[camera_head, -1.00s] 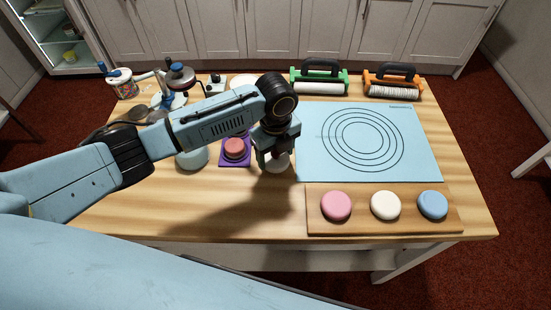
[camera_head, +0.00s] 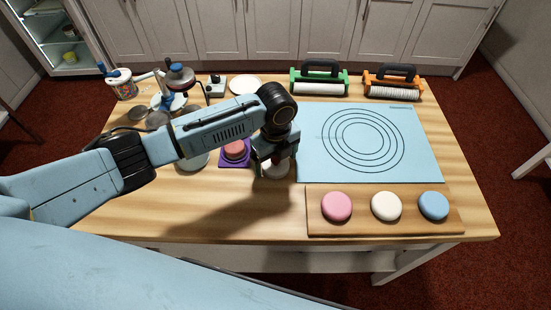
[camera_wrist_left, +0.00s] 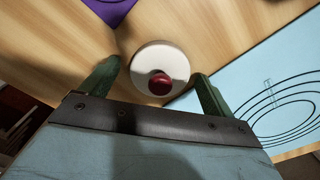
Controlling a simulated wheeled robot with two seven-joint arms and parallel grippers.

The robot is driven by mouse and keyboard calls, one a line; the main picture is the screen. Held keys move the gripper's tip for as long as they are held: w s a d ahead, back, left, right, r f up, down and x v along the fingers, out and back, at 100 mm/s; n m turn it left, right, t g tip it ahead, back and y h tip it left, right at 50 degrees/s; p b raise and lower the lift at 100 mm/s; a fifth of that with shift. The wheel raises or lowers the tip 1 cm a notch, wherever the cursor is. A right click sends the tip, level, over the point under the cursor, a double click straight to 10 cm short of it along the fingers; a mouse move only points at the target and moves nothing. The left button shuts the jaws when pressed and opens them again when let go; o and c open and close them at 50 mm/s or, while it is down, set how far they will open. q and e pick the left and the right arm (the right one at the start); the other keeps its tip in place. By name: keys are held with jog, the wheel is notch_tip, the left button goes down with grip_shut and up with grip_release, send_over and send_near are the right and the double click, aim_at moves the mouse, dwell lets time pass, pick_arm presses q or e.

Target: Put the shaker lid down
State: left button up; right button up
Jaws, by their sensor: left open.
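The shaker lid (camera_wrist_left: 152,60), a round white disc with a dark red knob, shows between the fingertips in the left wrist view. In the head view, part of the white lid (camera_head: 276,171) shows low beneath my left gripper (camera_head: 275,157), at the left edge of the blue mat. The gripper hides the rest of it there. My left gripper is open, with one green finger on each side of the lid in the left wrist view (camera_wrist_left: 158,84). It looks to be at table level, but contact with the wood is hard to see. My right gripper is not in view.
A purple square with a pink cake piece (camera_head: 235,149) lies left of the gripper. The blue ringed mat (camera_head: 420,155) is to the right, with a board (camera_head: 316,228) of pink, white and blue discs in front. Front-left wood is clear.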

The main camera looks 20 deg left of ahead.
aim_at(276, 158)
pick_arm(q)
notch_tip(276, 158, up, 12)
jog(key=p, duration=0.1)
jog(key=shift+p, duration=0.4)
dwell(0.3)
